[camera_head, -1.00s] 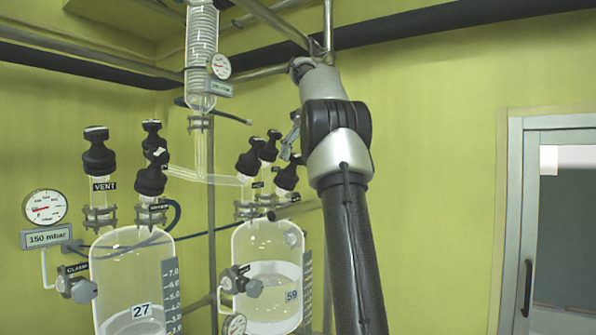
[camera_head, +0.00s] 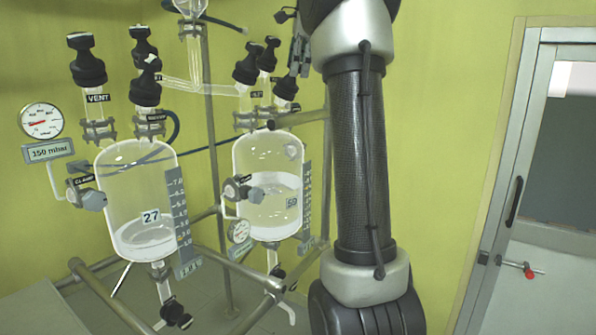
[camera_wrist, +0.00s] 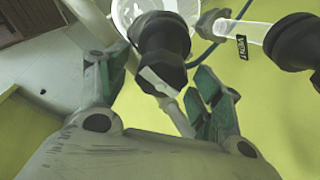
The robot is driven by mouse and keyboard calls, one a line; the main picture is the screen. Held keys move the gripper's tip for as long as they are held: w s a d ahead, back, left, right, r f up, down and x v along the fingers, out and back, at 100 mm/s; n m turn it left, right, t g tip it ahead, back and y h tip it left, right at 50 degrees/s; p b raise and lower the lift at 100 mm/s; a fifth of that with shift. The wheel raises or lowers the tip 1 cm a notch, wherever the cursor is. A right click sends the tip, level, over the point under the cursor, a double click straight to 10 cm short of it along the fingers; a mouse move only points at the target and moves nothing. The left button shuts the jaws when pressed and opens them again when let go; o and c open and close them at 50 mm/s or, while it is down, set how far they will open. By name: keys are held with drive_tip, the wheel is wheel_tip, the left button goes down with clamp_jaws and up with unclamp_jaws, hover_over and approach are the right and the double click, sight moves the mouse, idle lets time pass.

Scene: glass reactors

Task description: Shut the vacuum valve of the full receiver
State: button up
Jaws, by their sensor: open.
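The receiver marked 59 (camera_head: 268,155) is a glass vessel about half filled with clear liquid. It holds more than the receiver marked 27 (camera_head: 138,195), which has a shallow layer at its bottom. Several black valve knobs top receiver 59, among them a front right one (camera_head: 286,86); their labels are too small to read surely. My gripper (camera_head: 300,55) is just above that knob, partly hidden by my arm. In the wrist view my gripper (camera_wrist: 158,75) is open, with a black knob (camera_wrist: 162,45) between and beyond its fingers. I cannot read that knob's label.
In the wrist view a valve labelled VENT (camera_wrist: 242,45) lies close on the right, with its own black knob (camera_wrist: 295,45). A pressure gauge (camera_head: 41,121) hangs at the left. Metal frame bars (camera_head: 225,260) surround the vessels. A door (camera_head: 530,190) is at the right.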

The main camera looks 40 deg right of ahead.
drive_tip(key=n, duration=0.3)
drive_tip(key=n+t, duration=0.1)
drive_tip(key=n, duration=0.2)
drive_tip(key=shift+t+h, duration=0.3)
drive_tip(key=n+t, duration=0.1)
drive_tip(key=n, duration=0.6)
drive_tip(key=shift+w+r+t+y, duration=0.1)
drive_tip(key=shift+t+y, duration=0.3)
drive_tip(key=n+t+y, duration=0.1)
drive_tip(key=n, duration=0.6)
drive_tip(key=n+y, duration=0.1)
drive_tip(key=n, duration=0.2)
drive_tip(key=n+y, duration=0.1)
drive_tip(key=n, duration=0.2)
drive_tip(key=shift+w, duration=0.1)
drive_tip(key=s+d+r+n, duration=0.1)
drive_tip(key=s+d+r, duration=0.1)
drive_tip(key=s+r, duration=0.35)
drive_tip(key=s+a+f+m+g, duration=0.2)
drive_tip(key=s+a+f, duration=0.4)
drive_tip(key=a+f, duration=0.6)
drive_tip(key=s+a+f+g+h, duration=0.1)
drive_tip(key=s+a+f, duration=0.3)
drive_tip(key=s+f, duration=0.2)
drive_tip(key=s+a+f+m+g+h, duration=0.1)
drive_tip(key=s+a+f, duration=0.2)
drive_tip(key=f, duration=0.6)
drive_tip(key=shift+s+a+f, duration=0.15)
drive_tip(key=shift+s+a, duration=0.25)
drive_tip(key=shift+s, duration=1)
